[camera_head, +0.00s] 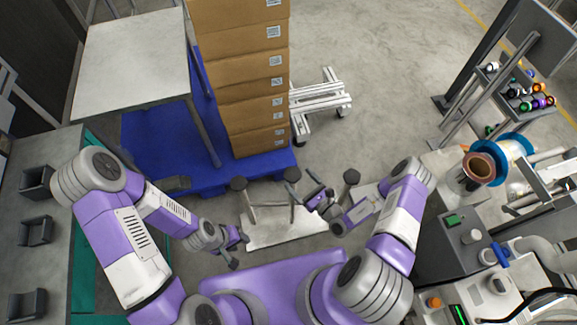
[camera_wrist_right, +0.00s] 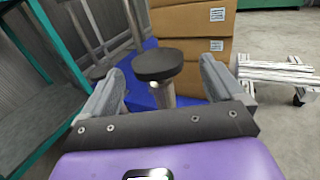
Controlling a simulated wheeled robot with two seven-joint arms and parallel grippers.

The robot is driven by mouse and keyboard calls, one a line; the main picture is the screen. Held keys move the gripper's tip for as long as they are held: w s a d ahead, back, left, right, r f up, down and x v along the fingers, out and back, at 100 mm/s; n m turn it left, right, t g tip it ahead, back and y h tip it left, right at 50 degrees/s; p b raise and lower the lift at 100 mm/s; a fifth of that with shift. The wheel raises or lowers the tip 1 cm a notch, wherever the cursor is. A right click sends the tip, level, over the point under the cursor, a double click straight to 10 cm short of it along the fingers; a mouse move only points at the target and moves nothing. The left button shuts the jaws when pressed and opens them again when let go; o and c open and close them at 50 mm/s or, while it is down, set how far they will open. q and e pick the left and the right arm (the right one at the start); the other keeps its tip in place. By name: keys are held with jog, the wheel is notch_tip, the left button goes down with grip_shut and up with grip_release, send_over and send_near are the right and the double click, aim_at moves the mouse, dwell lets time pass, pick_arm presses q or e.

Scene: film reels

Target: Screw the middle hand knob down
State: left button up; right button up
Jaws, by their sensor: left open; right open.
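Three black round hand knobs stand in a row on a pale plate (camera_head: 265,238): the left knob (camera_head: 238,184), the middle knob (camera_head: 292,174) and the right knob (camera_head: 351,176). My right gripper (camera_head: 303,183) is open beside the middle knob. In the right wrist view, the middle knob (camera_wrist_right: 158,62) sits on its light post, between and beyond the open fingers of my right gripper (camera_wrist_right: 165,85); I see no clear contact. My left gripper (camera_head: 240,244) is open and empty, low and left of the plate.
A stack of cardboard boxes (camera_head: 240,75) stands on a blue pallet (camera_head: 155,140) behind the knobs. A grey table (camera_head: 135,60) is at the back left. A machine with a copper-coloured reel (camera_head: 480,167) is at the right. Black holders (camera_head: 37,231) line the left bench.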

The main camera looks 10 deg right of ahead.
aim_at(289, 170)
jog(key=b+x, duration=0.1)
jog(key=x, duration=0.5)
jog(key=shift+a+r, duration=0.1)
jog(key=shift+a, duration=0.05)
jog(key=c, duration=0.9)
jog(key=shift+c, duration=0.5)
jog(key=shift+w+r, duration=0.1)
jog(key=shift+r, duration=0.05)
